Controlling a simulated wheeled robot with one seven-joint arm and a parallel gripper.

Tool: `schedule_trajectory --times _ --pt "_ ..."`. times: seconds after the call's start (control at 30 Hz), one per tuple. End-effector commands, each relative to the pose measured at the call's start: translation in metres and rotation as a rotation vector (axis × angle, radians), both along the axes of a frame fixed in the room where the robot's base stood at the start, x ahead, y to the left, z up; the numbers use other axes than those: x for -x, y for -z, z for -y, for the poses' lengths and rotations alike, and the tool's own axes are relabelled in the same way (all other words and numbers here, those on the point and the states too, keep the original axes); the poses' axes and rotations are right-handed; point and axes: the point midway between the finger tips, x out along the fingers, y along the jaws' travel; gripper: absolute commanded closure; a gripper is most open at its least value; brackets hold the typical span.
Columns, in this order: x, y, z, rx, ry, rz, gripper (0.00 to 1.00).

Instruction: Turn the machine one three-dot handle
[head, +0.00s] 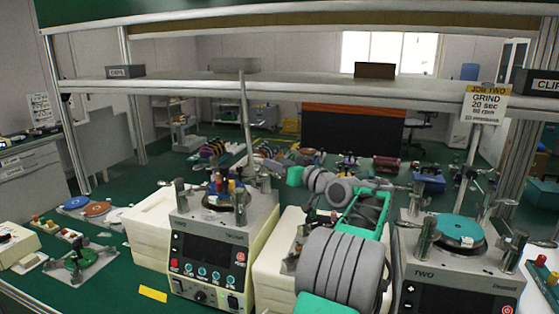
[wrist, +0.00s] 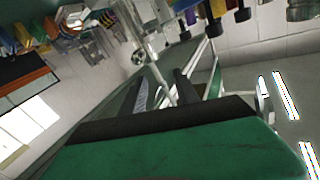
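A white lapping machine with a dark panel (head: 213,256) stands at centre left, carrying several posts and colored pegs. Its name is too small to read for certain. Another machine (head: 455,285), marked TWO, stands at right with a teal disc on top. I cannot make out a three-dot mark on any handle. In the wrist view my gripper (wrist: 164,82) has its two dark fingers apart. A pale metal rod shows between or beyond them; contact cannot be told. In the head view my arm covers the middle, and the fingertips cannot be made out.
A shelf (head: 300,87) on metal posts spans above the bench. A JOB TWO sign (head: 484,103) hangs at right. The bench is crowded; bare green surface shows at front left.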

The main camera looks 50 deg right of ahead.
Motion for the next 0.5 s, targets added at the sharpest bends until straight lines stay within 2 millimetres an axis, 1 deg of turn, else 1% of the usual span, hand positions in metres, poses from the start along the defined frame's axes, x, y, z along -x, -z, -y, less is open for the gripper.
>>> schedule_trajectory --times 0.03,0.2,0.4,0.5 --pt "0.007 -0.012 -0.008 0.006 0.002 0.002 0.63" --pt "0.029 -0.047 -0.032 0.004 0.002 0.001 0.63" --pt "0.063 -0.068 -0.07 0.003 0.004 0.001 0.63" --pt "0.075 -0.076 -0.084 0.002 0.003 0.0 0.63"
